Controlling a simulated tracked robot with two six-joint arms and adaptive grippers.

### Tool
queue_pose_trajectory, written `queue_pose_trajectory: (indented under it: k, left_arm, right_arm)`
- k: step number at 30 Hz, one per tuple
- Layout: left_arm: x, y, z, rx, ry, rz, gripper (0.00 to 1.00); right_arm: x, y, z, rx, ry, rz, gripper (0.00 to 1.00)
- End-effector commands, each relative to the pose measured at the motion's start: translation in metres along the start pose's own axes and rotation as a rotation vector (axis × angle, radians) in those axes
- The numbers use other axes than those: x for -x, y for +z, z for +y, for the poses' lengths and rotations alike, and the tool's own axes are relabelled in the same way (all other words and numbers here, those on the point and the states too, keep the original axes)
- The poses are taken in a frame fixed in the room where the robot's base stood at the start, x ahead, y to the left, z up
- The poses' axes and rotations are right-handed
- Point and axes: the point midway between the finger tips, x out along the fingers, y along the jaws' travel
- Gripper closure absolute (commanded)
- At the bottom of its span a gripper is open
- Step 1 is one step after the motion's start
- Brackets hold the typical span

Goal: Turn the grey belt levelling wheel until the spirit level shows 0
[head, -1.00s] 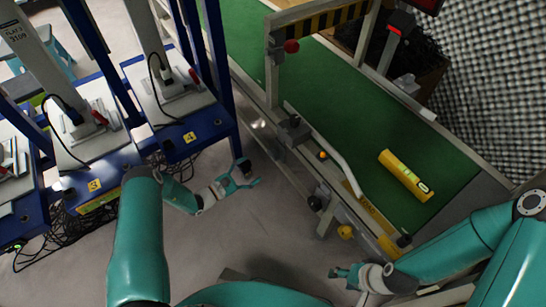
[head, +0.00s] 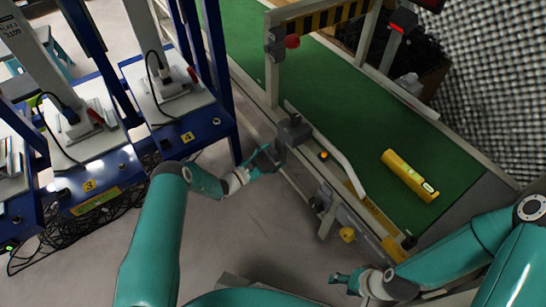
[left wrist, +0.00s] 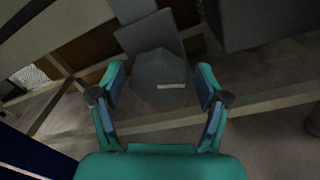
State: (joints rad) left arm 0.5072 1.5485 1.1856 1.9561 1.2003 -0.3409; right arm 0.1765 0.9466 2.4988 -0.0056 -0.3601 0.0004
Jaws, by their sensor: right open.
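The grey levelling wheel (left wrist: 158,72), a faceted knob with a pale mark on its face, sits between the fingers of my left gripper (left wrist: 160,88) in the left wrist view. The fingers are open, with a visible gap on each side of it. In the head view my left gripper (head: 267,157) is at the belt frame's near side, just below a grey block (head: 293,130). The yellow spirit level (head: 409,175) lies on the green belt; its bubble is too small to read. My right gripper (head: 345,282) is open and empty, low in front of the frame.
The green belt (head: 345,105) runs diagonally under a striped gantry (head: 320,22) with a red knob. Blue workstations (head: 180,115) with cables stand on the left. An orange button (head: 323,155) and a yellow knob (head: 347,234) are on the frame. Floor between is clear.

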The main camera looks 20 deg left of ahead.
Motion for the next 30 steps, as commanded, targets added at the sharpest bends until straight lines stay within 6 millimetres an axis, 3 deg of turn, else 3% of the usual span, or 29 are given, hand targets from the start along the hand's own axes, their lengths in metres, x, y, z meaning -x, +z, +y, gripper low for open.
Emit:
queue_pose_trajectory:
  k: [1,9,23,24,28,30]
  left_arm:
    - [0.0001,0.0000,-0.0001,0.000,0.000,0.000,0.38]
    - [0.0000,0.0000,-0.0006,0.000,-0.001,0.000,0.80]
    - [-0.0005,0.0001,-0.0012,0.103,-0.006,0.006,0.80]
    - [-0.0005,0.0001,-0.0012,0.103,-0.006,0.006,0.42]
    - [-0.0004,0.0001,-0.0010,0.102,-0.006,0.006,0.20]
    - [-0.0003,0.0001,-0.0006,0.102,-0.005,0.006,0.20]
  right_arm:
    - [0.0000,0.0000,0.0000,0.000,0.000,0.000,0.46]
    - [0.0000,0.0000,0.0000,0.000,0.000,0.000,0.46]
    - [-0.0060,0.0000,0.0022,0.000,0.000,0.000,0.46]
    - [-0.0060,0.0000,0.0022,0.000,0.000,0.000,0.46]
    - [-0.0060,0.0000,0.0022,0.000,0.000,0.000,0.46]
    - [-0.0060,0.0000,0.0022,0.000,0.000,0.000,0.46]
